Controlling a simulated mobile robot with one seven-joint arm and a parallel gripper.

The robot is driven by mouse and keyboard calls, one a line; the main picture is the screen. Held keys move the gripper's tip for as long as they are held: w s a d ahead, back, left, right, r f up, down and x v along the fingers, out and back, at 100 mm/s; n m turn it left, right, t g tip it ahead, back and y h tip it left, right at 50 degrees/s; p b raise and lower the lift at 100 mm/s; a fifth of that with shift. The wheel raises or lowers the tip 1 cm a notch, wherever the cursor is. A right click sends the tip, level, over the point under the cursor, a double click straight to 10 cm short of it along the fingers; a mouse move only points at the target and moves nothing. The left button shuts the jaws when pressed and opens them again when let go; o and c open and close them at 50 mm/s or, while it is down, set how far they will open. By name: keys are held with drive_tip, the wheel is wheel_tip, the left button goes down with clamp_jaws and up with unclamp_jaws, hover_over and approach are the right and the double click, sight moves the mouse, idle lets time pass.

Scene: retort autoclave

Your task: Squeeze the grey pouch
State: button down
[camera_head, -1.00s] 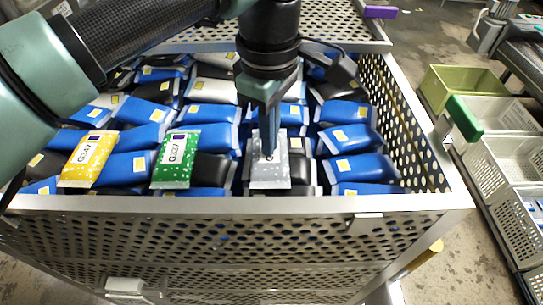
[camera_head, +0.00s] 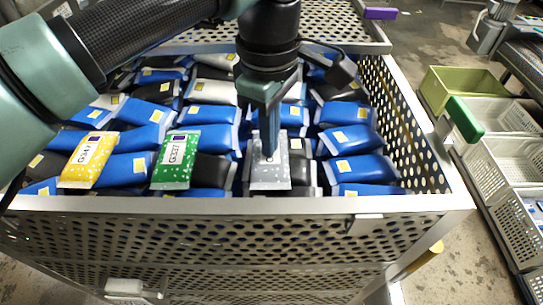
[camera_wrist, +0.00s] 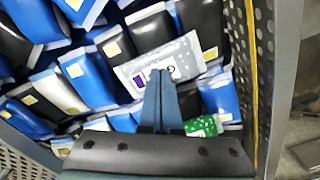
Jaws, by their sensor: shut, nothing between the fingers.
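The grey pouch (camera_head: 270,173) is speckled with white and lies flat near the front of the perforated metal basket, on top of other pouches. My gripper (camera_head: 269,156) points straight down over it with the fingers shut. The fingertips are at the pouch's surface; whether they press into it I cannot tell. In the wrist view, the closed fingers (camera_wrist: 161,74) cover part of the grey pouch (camera_wrist: 190,58), hiding most of its label.
A green pouch (camera_head: 176,160) and a yellow pouch (camera_head: 87,160) lie to the left. Blue, black and white pouches fill the perforated basket (camera_head: 230,203). Green and grey crates (camera_head: 497,157) stand on the right, outside the basket.

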drive_tip(key=shift+s+f, duration=0.2)
drive_tip(key=shift+f, duration=0.15)
drive_tip(key=shift+w+r+p, duration=0.2)
drive_tip(key=shift+r+p, duration=0.65)
drive_tip(key=shift+r, duration=0.35)
wheel_tip(320, 180, up, 6)
drive_tip(key=p, duration=0.4)
